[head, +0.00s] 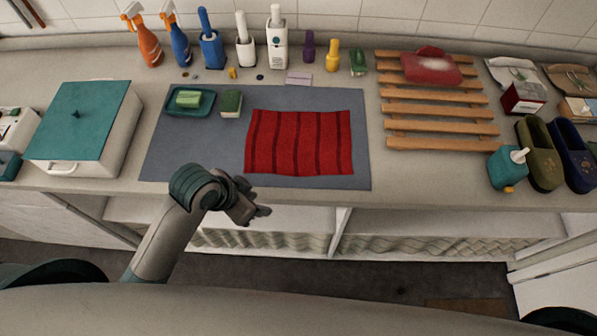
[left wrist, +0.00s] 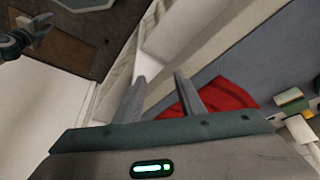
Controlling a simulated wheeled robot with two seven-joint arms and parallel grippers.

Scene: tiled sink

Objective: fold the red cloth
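The red cloth (head: 300,142) with dark stripes lies spread out and nearly flat on a grey-blue mat (head: 190,155) on the counter. My left gripper (head: 262,211) is in front of the counter's front edge, below and left of the cloth, and apart from it. In the left wrist view the two fingers (left wrist: 160,92) stand apart with nothing between them, and part of the red cloth (left wrist: 232,97) shows behind the right finger. My right gripper does not show clearly in the head view.
A green sponge in a teal dish (head: 189,99) and a green-and-cream sponge (head: 231,104) sit on the mat left of the cloth. A teal-lidded box (head: 80,120) stands left, a wooden slatted rack (head: 435,110) right. Bottles and brushes line the back. The mat's front strip is clear.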

